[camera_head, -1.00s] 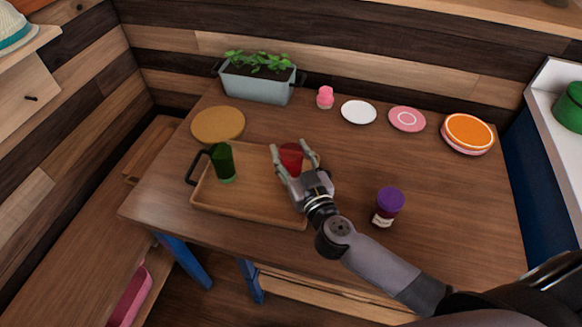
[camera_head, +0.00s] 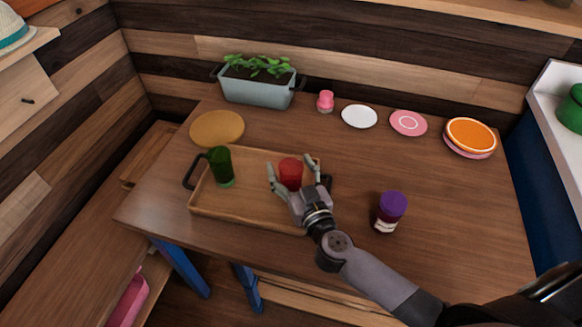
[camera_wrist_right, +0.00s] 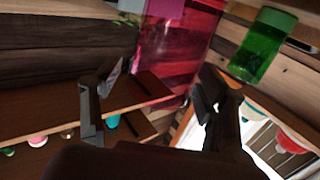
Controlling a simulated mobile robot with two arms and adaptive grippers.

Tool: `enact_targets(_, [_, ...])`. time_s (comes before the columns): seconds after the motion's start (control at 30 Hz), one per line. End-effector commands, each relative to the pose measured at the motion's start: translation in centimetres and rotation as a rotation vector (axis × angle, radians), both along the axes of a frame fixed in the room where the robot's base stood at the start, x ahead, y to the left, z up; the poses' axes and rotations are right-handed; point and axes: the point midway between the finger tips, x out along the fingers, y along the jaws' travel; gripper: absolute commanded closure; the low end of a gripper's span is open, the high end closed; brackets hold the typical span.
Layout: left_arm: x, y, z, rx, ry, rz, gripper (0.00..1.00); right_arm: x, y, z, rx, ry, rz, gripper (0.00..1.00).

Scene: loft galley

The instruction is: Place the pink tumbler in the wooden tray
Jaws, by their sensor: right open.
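The pink tumbler (camera_head: 291,173), which looks red in the head view, stands upright in the right part of the wooden tray (camera_head: 245,219). My right gripper (camera_head: 293,166) is open, with one finger on each side of the tumbler and a gap beside it. The tumbler's lower part is partly hidden by the gripper. In the right wrist view the pink tumbler (camera_wrist_right: 180,45) fills the top middle, beyond the spread fingers (camera_wrist_right: 155,82). My left gripper is not in view.
A green cup (camera_head: 221,167) stands in the tray's left part, also seen in the wrist view (camera_wrist_right: 262,45). A purple-lidded jar (camera_head: 390,212) stands right of my arm. A planter (camera_head: 257,88), round board (camera_head: 217,128) and plates (camera_head: 359,116) lie behind.

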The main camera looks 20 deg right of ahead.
Motion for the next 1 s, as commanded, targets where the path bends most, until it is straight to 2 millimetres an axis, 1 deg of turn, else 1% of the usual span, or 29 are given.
enact_targets(0.2, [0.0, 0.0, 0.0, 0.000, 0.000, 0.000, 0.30, 0.0, 0.0, 0.0, 0.000, 0.000, 0.000, 0.32])
enact_targets(0.3, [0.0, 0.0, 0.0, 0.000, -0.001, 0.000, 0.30, 0.0, 0.0, 0.4, -0.001, -0.002, 0.000, 0.32])
enact_targets(0.37, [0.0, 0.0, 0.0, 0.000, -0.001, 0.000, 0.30, -0.8, -0.1, 0.2, -0.002, 0.002, 0.001, 0.32])
enact_targets(0.47, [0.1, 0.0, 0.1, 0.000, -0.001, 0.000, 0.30, -2.5, -0.1, 0.2, -0.002, 0.004, 0.002, 0.32])
enact_targets(0.6, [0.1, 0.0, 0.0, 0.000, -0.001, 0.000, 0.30, -5.7, -0.3, 0.1, -0.002, 0.005, 0.002, 0.32])
enact_targets(0.8, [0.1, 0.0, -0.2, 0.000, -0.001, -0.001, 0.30, -9.5, -0.6, 0.2, -0.001, 0.003, 0.002, 0.32])
enact_targets(0.9, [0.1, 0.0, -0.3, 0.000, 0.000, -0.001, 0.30, -10.8, -0.7, 0.1, -0.002, 0.002, 0.000, 0.32])
enact_targets(1.0, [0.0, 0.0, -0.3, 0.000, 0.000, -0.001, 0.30, -11.6, -0.7, 0.2, -0.001, 0.001, 0.000, 0.32])
